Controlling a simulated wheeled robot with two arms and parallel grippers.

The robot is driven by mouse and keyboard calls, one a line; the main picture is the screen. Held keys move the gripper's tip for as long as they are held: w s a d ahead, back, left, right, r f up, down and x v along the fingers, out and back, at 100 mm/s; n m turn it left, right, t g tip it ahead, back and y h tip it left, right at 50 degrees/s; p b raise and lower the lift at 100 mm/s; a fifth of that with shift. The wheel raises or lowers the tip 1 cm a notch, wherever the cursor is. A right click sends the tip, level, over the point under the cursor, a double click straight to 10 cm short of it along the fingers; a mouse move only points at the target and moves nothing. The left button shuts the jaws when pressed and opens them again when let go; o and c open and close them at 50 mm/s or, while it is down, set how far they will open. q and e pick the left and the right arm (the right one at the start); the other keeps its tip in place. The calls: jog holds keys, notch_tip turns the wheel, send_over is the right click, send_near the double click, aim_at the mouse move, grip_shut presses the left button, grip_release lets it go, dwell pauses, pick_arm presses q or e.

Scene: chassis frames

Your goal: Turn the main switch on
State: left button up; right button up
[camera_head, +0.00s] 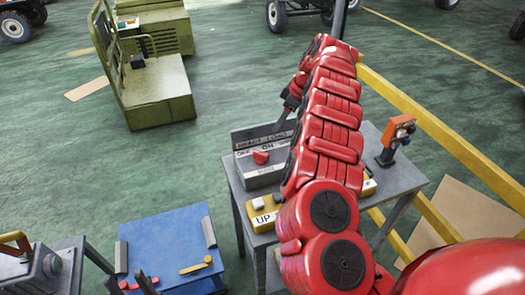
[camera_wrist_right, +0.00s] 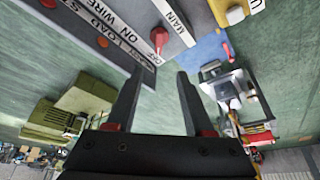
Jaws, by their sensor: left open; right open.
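The main switch is a red knob (camera_head: 260,157) on the front of a grey control box (camera_head: 262,176) with OFF and ON lettering. In the right wrist view the knob (camera_wrist_right: 158,38) sits beside the MAIN label, beyond the fingertips. My right gripper (camera_wrist_right: 161,74) is open and empty, its fingers pointing toward the box and apart from the knob. In the head view it is partly hidden by my red right arm, just above and right of the knob.
A yellow UP button box (camera_head: 263,214) stands on the same grey table (camera_head: 408,180), with an orange device (camera_head: 398,133) at its right. A blue table (camera_head: 166,240) stands to the left. A yellow rail (camera_head: 440,132) runs behind. Green floor lies beyond.

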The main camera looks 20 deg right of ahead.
send_near(261, 153)
jog(key=p+x, duration=0.1)
jog(key=x, duration=0.4)
jog(key=shift+f, duration=0.2)
jog(key=shift+w+f+b, duration=0.15)
jog(key=shift+f+b, duration=0.5)
jog(key=shift+f, duration=0.15)
jog(key=shift+w+a+f+b, duration=0.15)
jog(key=shift+a+f+b, duration=0.1)
jog(key=shift+f+b, duration=0.3)
jog(key=shift+w+a+f+b, duration=0.15)
jog(key=shift+w+a+b, duration=0.05)
jog(key=shift+a+b, duration=0.1)
jog(key=shift+s, duration=0.1)
jog(key=shift+c, duration=0.3)
